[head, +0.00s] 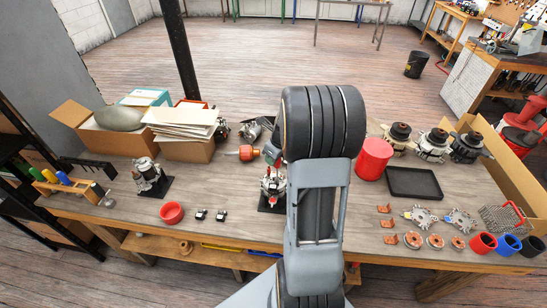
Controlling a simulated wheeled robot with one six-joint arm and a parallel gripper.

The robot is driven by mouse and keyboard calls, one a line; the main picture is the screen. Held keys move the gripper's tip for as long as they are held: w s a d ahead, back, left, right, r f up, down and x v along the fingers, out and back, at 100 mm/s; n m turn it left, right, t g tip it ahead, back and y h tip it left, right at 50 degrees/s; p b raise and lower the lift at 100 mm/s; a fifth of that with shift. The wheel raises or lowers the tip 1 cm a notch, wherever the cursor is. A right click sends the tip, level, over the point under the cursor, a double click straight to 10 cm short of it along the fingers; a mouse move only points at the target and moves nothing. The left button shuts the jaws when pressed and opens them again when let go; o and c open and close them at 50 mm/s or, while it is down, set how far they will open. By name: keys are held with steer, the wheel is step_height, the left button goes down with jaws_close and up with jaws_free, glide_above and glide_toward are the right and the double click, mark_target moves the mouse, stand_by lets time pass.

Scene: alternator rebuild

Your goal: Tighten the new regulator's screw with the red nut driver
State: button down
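An alternator (271,186) stands on a black base at the middle of the bench, left of my arm's forearm. Its regulator and screw are too small to make out. My gripper (272,157) is mostly hidden by my own arm; only a small grey part with some red shows just above the alternator. I cannot tell whether the red there is the red nut driver, or whether the fingers are closed on it. A wooden rack (64,187) at the left holds handles in yellow, green and blue; no red handle shows in it.
A second alternator (149,177) stands at left. A red bowl (171,212) and two small black parts (210,215) lie near the front edge. A red cylinder (373,158) and a black tray (413,183) are at right.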

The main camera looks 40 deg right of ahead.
steer(key=shift+f+m, duration=0.1)
steer(key=shift+m, duration=0.3)
steer(key=m+h, duration=0.1)
steer(key=m, duration=0.2)
steer(key=shift+d, duration=0.2)
steer(key=m, duration=0.1)
steer(key=m+h, duration=0.1)
steer(key=m, duration=0.2)
steer(key=shift+d, duration=0.25)
